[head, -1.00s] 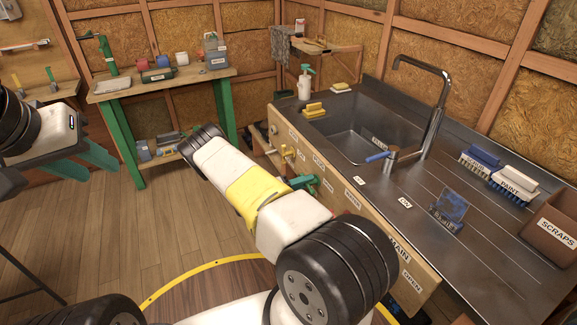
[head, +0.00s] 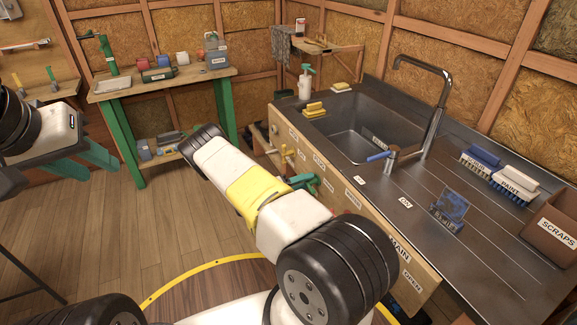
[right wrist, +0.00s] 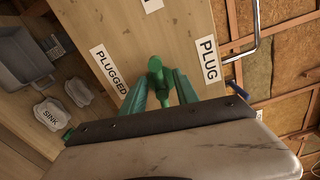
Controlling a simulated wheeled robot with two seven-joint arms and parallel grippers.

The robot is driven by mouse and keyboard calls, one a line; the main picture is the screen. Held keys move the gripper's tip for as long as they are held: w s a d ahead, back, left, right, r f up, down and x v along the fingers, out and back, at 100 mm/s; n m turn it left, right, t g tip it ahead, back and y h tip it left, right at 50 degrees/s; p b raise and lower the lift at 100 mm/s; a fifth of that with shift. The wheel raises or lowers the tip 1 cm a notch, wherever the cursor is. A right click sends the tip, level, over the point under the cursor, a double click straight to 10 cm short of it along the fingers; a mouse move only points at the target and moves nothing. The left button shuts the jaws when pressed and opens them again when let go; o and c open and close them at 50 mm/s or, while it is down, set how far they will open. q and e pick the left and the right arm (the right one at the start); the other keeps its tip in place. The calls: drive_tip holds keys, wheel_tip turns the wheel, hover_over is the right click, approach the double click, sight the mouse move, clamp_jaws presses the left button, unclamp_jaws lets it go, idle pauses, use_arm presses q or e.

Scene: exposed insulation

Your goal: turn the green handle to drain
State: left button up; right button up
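A green handle (right wrist: 156,66) stands out from the wooden front panel (right wrist: 188,50) in the right wrist view, between labels reading PLUGGED and PLUG. My right gripper (right wrist: 160,80) has its two green fingers on either side of the handle, with gaps showing, so it looks open around it. In the head view my right arm reaches to the sink's front panel; green parts (head: 305,182) show there, but I cannot separate handle from fingers. The sink basin (head: 362,143) is sunk in the metal counter. My left gripper (head: 95,160) is open and empty at the left edge.
Brushes (head: 512,185), a sponge (head: 341,87) and a scraps box (head: 552,228) sit on the counter. Yellow handles (head: 286,153) project from the panel. A green-legged bench (head: 165,85) stands behind.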

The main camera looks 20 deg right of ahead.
drive_tip(key=a, duration=0.7)
drive_tip(key=shift+s+a, duration=0.3)
drive_tip(key=shift+a, duration=0.1)
drive_tip(key=s+a+r+m+g+y, duration=0.1)
drive_tip(key=s+a+r+m+y, duration=0.2)
drive_tip(key=r+m, duration=0.5)
drive_tip(key=s+r+m+g+y, duration=0.25)
drive_tip(key=r+m+y, duration=0.35)
drive_tip(key=r, duration=0.3)
drive_tip(key=s+a+r+m+y, duration=0.2)
drive_tip(key=s+r+m+y, duration=0.3)
drive_tip(key=r, duration=0.4)
drive_tip(key=s+a+r+m+t+y, duration=0.3)
drive_tip(key=s+a+r+m+t, duration=0.1)
drive_tip(key=s+r+m, duration=0.3)
drive_tip(key=s+a+r+m+t+y, duration=0.3)
drive_tip(key=s+a+r+m+t, duration=0.1)
drive_tip(key=s+r+m, duration=0.4)
drive_tip(key=shift+s+a+r, duration=0.3)
drive_tip(key=shift+a+r, duration=0.2)
drive_tip(key=shift+r, duration=0.35)
